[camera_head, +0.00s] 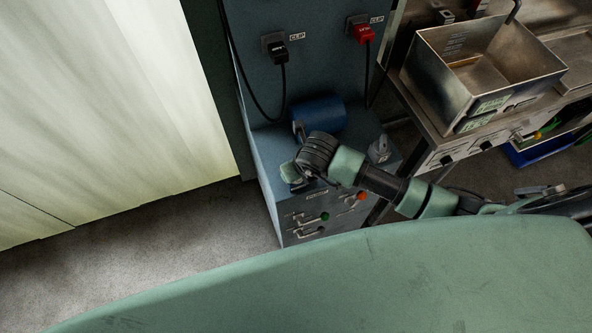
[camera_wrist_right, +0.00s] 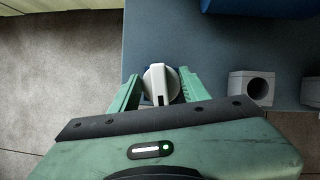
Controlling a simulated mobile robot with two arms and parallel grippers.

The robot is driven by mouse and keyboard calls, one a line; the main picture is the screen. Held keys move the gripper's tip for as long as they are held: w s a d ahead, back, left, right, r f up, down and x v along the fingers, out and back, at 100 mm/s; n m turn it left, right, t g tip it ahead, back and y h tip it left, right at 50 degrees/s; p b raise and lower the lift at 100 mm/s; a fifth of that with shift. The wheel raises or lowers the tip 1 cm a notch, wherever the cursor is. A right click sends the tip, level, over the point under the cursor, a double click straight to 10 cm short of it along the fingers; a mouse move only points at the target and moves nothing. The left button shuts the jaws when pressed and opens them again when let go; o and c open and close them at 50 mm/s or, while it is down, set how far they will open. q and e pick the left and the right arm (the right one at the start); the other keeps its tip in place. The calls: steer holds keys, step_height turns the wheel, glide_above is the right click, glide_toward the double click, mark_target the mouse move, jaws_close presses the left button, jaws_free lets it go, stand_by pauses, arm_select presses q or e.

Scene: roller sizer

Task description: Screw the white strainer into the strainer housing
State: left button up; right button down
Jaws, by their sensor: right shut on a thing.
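The white strainer (camera_wrist_right: 160,82), a round piece with a raised grip, sits between the two green fingers of my right gripper (camera_wrist_right: 160,74), which is shut on it. In the wrist view it is over the edge of the blue-grey machine top; whether it touches anything below is hidden. A light grey block with a round opening (camera_wrist_right: 250,88), which may be the strainer housing, stands to the right, apart from the gripper. In the head view my right gripper (camera_head: 291,172) is at the machine's left front edge; the strainer is hidden there. My left gripper is not in view.
The blue-grey machine (camera_head: 265,150) has a blue roller (camera_head: 320,114) behind my right wrist, and levers with green and red knobs on its front. Black and red plugs hang cables above. A metal basin (camera_head: 485,65) stands at the right. Floor at the left is clear.

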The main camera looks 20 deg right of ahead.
steer(key=shift+s+a+f, duration=0.1)
steer(key=shift+s+f, duration=0.25)
steer(key=shift+f, duration=0.05)
steer(key=c, duration=0.9)
jaws_free()
steer(key=shift+c, duration=0.2)
steer(key=o, duration=0.3)
steer(key=shift+w, duration=0.15)
steer(key=shift+w+r, duration=0.1)
steer(key=shift+w, duration=0.1)
steer(key=o, duration=0.6)
steer(key=shift+r, duration=0.1)
steer(key=shift+r, duration=0.1)
steer(key=shift+r+p, duration=2.65)
steer(key=shift+r, duration=0.85)
